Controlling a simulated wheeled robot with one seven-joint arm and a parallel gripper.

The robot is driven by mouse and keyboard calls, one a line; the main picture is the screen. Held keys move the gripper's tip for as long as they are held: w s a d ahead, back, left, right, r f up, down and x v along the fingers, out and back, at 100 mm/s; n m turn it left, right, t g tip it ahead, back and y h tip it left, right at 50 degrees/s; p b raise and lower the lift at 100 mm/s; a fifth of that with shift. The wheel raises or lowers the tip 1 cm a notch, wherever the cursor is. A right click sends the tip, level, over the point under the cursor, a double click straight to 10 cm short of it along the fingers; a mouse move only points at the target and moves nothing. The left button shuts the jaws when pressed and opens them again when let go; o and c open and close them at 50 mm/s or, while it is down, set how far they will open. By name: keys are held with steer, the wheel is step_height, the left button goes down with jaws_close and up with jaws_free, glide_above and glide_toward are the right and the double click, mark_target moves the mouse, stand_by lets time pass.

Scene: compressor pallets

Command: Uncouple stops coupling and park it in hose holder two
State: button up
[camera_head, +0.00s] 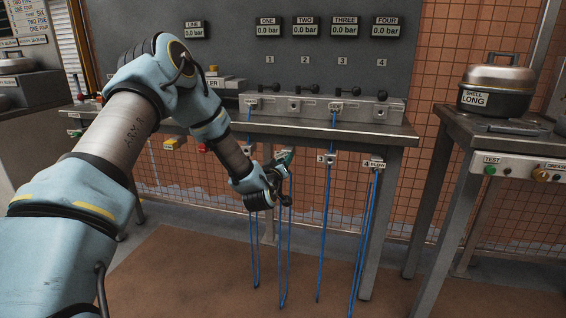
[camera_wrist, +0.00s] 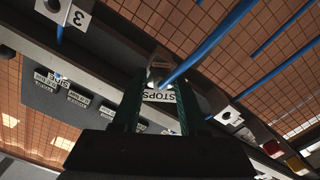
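The stops coupling (camera_wrist: 158,70), with a white STOPS label (camera_wrist: 158,96), sits between my fingertips in the wrist view, at the bench's front rail between holder three (camera_wrist: 75,14) and another white holder (camera_wrist: 228,116). A blue hose (camera_wrist: 212,43) runs from it. My gripper (camera_wrist: 160,85) has its two green fingers apart, one on each side of the coupling, with gaps showing. In the head view my gripper (camera_head: 284,158) is at the rail left of holder three (camera_head: 328,159) and covers the coupling. I cannot tell whether the coupling is seated in holder two, which is hidden.
A manifold (camera_head: 312,106) with ports one to four stands on the bench (camera_head: 350,128); blue hoses hang from ports one and three. Gauges above read 0.0 bar. Holder four (camera_head: 373,164) has a hose. A second bench (camera_head: 445,120) with a shell pot (camera_head: 497,88) stands right.

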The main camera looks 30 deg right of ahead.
steer(key=o, duration=0.4)
steer(key=v, duration=1)
steer(key=shift+s+a, duration=0.3)
